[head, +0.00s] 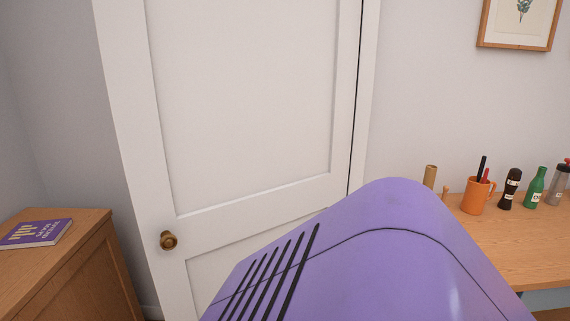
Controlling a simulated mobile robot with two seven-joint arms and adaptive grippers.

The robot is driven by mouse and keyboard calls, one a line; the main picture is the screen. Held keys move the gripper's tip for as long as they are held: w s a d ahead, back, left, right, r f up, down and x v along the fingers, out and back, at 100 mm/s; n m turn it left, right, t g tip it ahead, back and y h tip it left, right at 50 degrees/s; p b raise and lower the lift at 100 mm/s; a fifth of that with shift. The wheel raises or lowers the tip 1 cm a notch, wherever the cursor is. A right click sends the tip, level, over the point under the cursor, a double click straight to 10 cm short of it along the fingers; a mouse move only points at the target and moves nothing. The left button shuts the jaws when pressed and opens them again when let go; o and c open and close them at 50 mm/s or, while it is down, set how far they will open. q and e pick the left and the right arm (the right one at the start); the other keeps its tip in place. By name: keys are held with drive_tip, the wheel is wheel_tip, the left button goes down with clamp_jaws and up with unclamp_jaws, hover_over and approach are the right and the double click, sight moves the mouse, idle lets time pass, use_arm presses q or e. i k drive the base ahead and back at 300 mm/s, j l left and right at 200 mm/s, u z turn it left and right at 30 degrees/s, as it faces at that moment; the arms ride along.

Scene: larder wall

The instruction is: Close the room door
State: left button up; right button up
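The white panelled room door (245,90) fills the middle of the head view. Its round brass knob (168,240) is low on its left side. A narrow dark gap runs down the door's right edge, beside a white frame post (367,90). No frame shows along the left edge, where grey wall appears directly behind it, so the door looks swung open; I cannot tell the angle. The lower right of the door is hidden by a purple casing in the foreground. Neither of my grippers is in view.
A wooden cabinet (110,270) with a purple book (35,233) on top stands at the left. At the right, a wooden table (500,245) holds an orange mug (476,197) with pens, a dark bottle (510,188) and a green bottle (535,187). A framed picture (518,22) hangs above.

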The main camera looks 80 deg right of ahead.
sight(233, 121)
drive_tip(key=z, duration=2.4)
